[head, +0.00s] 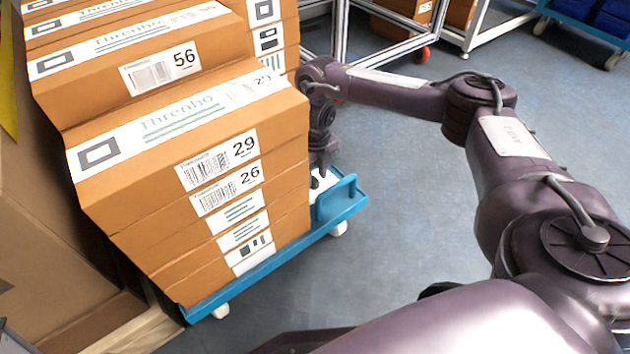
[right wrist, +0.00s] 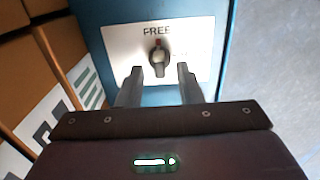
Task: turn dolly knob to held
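The dolly knob (right wrist: 159,57) shows in the right wrist view as a small dark knob with a red mark, on a white plate (right wrist: 120,40) on a blue panel. The red mark points up toward the word "FREE"; lettering to the right of the knob is too faint to read. My right gripper (right wrist: 160,76) is open, its two fingers on either side of the knob's lower part; I cannot tell whether they touch it. In the head view the right gripper (head: 318,172) is beside the blue dolly (head: 345,203), partly hidden behind the boxes. My left gripper is not in view.
Stacked brown boxes (head: 190,180) with barcode labels stand on the dolly, close to my right wrist. A large brown carton (head: 40,250) stands at the left. Metal frames (head: 345,40) stand behind. The floor (head: 400,210) right of the dolly is clear.

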